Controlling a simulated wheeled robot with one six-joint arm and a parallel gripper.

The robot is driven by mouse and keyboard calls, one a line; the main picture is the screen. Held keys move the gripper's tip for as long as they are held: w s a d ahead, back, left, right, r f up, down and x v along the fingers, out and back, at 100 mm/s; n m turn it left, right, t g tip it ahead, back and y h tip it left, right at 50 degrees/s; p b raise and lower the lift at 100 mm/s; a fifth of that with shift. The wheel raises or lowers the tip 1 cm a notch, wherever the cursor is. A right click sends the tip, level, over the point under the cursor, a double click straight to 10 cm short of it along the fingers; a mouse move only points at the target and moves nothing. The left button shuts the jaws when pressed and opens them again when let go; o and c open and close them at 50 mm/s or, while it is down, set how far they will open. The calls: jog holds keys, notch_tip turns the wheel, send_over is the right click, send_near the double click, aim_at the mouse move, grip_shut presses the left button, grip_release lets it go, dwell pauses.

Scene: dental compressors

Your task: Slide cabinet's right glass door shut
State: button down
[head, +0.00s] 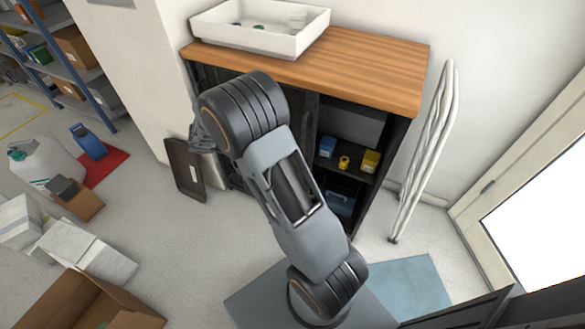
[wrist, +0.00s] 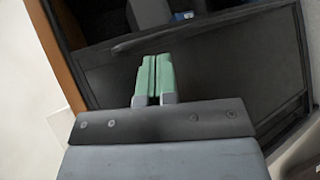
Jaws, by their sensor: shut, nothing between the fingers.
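The cabinet (head: 375,72) has a wooden top and a dark body. Its right part stands open in the head view, with shelf contents exposed. A dark framed glass panel (wrist: 225,65) fills much of the wrist view; I take it for a sliding door, but cannot tell which one. In the head view my arm hides most of the cabinet's left and middle front. My gripper (wrist: 155,78) has green fingertips, pressed together and empty, in front of the dark panel. I cannot tell whether they touch it. The fingertips are not clearly visible in the head view.
A white tray (head: 262,43) sits on the cabinet top. A blue box (head: 327,146) and a yellow box (head: 371,161) are on the open shelf. A folded white rack (head: 424,150) leans by the right wall. A dark panel (head: 185,168) stands at the cabinet's left.

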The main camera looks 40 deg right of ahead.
jog(key=w+f+t+h+b, duration=0.2)
jog(key=w+f+h+b, duration=0.35)
jog(key=f, duration=0.85)
jog(key=s+d+b, duration=0.1)
jog(key=s+d, duration=0.2)
jog(key=d, duration=1)
jog(key=shift+f, duration=0.2)
jog(key=shift+s+h, duration=0.1)
jog(key=shift+h, duration=0.15)
